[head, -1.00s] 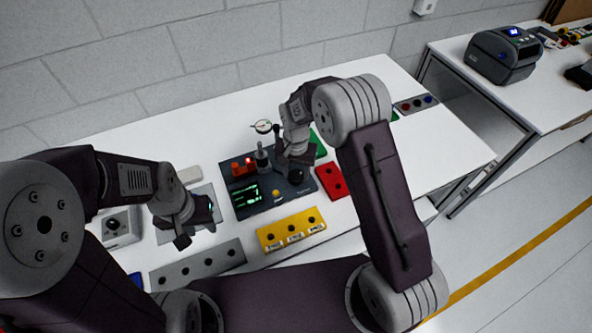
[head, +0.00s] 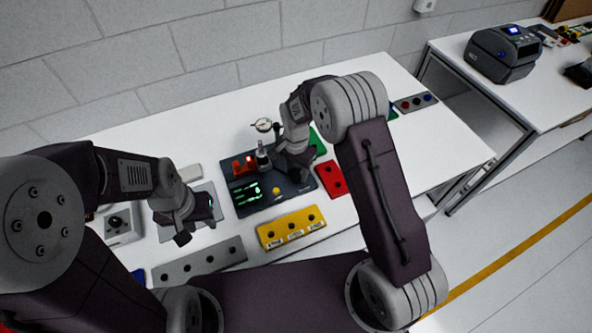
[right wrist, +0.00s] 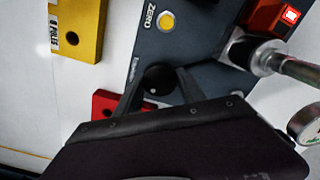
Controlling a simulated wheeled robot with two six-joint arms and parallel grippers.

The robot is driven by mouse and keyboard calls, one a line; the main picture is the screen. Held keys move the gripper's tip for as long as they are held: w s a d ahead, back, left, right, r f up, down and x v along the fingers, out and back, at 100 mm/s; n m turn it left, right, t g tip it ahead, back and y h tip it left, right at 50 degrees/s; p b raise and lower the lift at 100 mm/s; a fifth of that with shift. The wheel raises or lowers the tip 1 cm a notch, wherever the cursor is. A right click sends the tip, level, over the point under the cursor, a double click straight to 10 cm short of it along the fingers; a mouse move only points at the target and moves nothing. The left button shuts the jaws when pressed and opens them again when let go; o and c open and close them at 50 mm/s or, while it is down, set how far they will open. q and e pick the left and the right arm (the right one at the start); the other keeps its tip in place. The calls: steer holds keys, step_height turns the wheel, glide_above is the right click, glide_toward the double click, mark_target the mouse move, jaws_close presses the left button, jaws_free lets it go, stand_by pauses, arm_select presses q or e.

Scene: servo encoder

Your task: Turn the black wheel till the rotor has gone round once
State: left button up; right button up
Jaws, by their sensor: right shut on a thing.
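The dark encoder unit (head: 262,204) sits mid-table with a green-lit screen (head: 248,193) and a yellow button, marked ZERO in the right wrist view (right wrist: 167,21). In the head view the right gripper (head: 296,172) hides the wheel. My left gripper (head: 198,222) is at the left, away from the unit; its fingertips are unclear.
A red block (head: 331,178) lies right of the unit and a yellow block (head: 291,229) in front. A grey bar with holes (head: 200,263) lies front left. A dial gauge (head: 263,125) stands behind the shaft.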

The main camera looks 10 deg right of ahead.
mark_target(296, 173)
steer(key=shift+w, duration=0.1)
steer(key=o, duration=1.4)
steer(key=shift+c, duration=0.2)
step_height(296, 173, up, 9)
steer(key=shift+b, duration=0.45)
